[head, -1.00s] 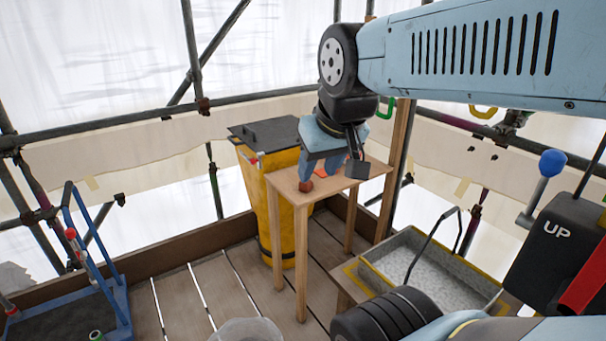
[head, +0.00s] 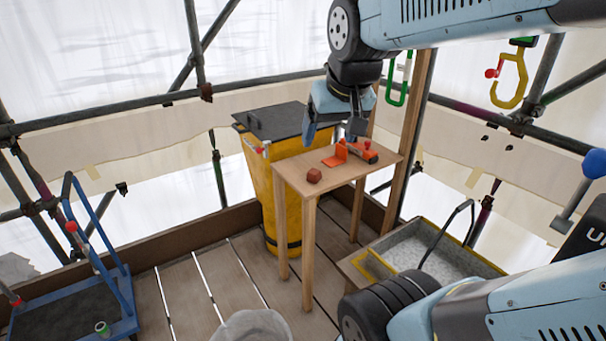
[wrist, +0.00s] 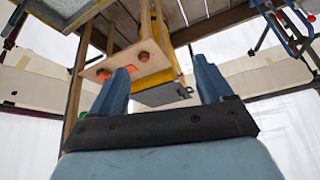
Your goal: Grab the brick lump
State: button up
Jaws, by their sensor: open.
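The brick lump (head: 314,175) is a small, rough, red-brown block. It lies at the near left corner of a small wooden table (head: 345,172). In the wrist view the lump (wrist: 145,57) shows on the tabletop, beyond and between my fingers. My gripper (head: 328,132) hangs above the table's far side, higher than the lump and apart from it. Its blue fingers (wrist: 165,85) are spread wide with nothing between them.
An orange bracket (head: 337,154) and an orange-and-grey tool (head: 362,152) lie beside the lump. A yellow bin (head: 261,200) with a dark lid stands behind left. A blue trolley (head: 75,300) is at left, a grey-filled trough (head: 425,248) at right. A wooden post rises behind the table.

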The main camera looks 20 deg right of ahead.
jog(key=w+d+f+m, duration=0.2)
jog(key=w+d+m, duration=0.1)
jog(key=w, duration=0.8)
jog(key=m+g+h, duration=0.3)
jog(key=m, duration=0.3)
send_over(314, 171)
jog(key=s+a, duration=0.3)
jog(key=s, duration=0.1)
notch_tip(314, 171, down, 21)
jog(key=x, duration=0.9)
jog(key=shift+w+a+r, duration=0.1)
jog(key=shift+w+a, duration=0.05)
jog(key=shift+w, duration=0.25)
jog(key=shift+a+x, duration=0.2)
jog(key=shift+x, duration=2.45)
jog(key=shift+w+t, duration=0.2)
jog(key=shift+t, duration=0.1)
jog(key=c, duration=1.3)
jog(key=shift+o, duration=0.2)
jog(key=shift+r, duration=0.1)
